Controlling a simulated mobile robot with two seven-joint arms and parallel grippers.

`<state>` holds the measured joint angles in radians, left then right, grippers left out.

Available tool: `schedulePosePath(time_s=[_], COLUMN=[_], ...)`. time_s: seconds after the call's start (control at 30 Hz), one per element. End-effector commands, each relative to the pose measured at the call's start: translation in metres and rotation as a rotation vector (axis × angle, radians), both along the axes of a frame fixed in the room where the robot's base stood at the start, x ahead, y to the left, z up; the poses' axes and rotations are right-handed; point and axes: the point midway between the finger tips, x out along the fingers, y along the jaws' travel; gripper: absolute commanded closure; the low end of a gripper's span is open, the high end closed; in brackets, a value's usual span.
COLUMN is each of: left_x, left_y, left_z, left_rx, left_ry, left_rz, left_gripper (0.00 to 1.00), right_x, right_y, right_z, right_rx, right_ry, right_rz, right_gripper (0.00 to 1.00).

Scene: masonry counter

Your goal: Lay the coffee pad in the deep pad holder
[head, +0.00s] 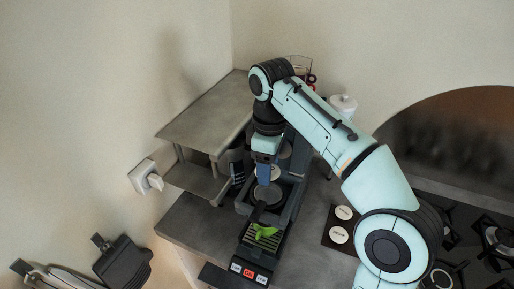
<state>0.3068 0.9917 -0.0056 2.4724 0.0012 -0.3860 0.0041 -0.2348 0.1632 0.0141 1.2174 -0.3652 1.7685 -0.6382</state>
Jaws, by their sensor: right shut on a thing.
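My right gripper (264,180) reaches down from above into the coffee machine (287,208), its blue fingers close together and shut. A pale round disc, which looks like the coffee pad (275,173), shows right at the fingers and is partly hidden by them. A dark round pad holder (268,195) with a handle toward the front sits in the machine just below the fingertips. I cannot tell whether it is the deep one, nor whether the pad touches it.
Two pale lettered discs lie on a dark mat (329,239) to the right. A green object (265,231) sits on the machine's front grille. A grey shelf (205,118) stands left, a white canister (343,105) behind, and a stove (466,222) at right.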

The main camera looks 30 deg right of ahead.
Motion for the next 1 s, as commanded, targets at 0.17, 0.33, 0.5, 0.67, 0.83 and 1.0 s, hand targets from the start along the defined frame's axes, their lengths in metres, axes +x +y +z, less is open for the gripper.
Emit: schedulePosePath(time_s=[0.17,0.33,0.5,0.67,0.83,1.0], left_x=[-0.003,-0.002,-0.012,-0.018,-0.022,-0.022], left_y=[0.0,0.0,0.0,0.0,0.0,0.0], left_z=[-0.001,-0.001,-0.008,-0.014,-0.017,-0.017], left_rx=[0.0,0.0,-0.001,0.0,0.0,0.0], left_ry=[0.005,0.003,0.014,0.021,0.026,0.026], left_rz=[0.001,0.0,0.0,0.0,0.0,0.0], left_gripper=[0.0,0.0,0.0,0.0,0.0,0.0], right_x=[-0.001,-0.001,-0.002,-0.002,-0.001,-0.001], right_y=[0.0,0.0,0.0,0.0,0.0,0.0], right_z=[-0.007,-0.019,-0.034,-0.045,-0.052,-0.053], right_rx=[0.0,0.0,0.0,0.0,0.0,0.0], right_ry=[0.001,0.003,0.004,0.003,0.003,0.001], right_rz=[-0.001,-0.001,-0.001,-0.001,-0.001,-0.001], right_gripper=[0.7,0.7,0.7,0.7,0.7,0.7])
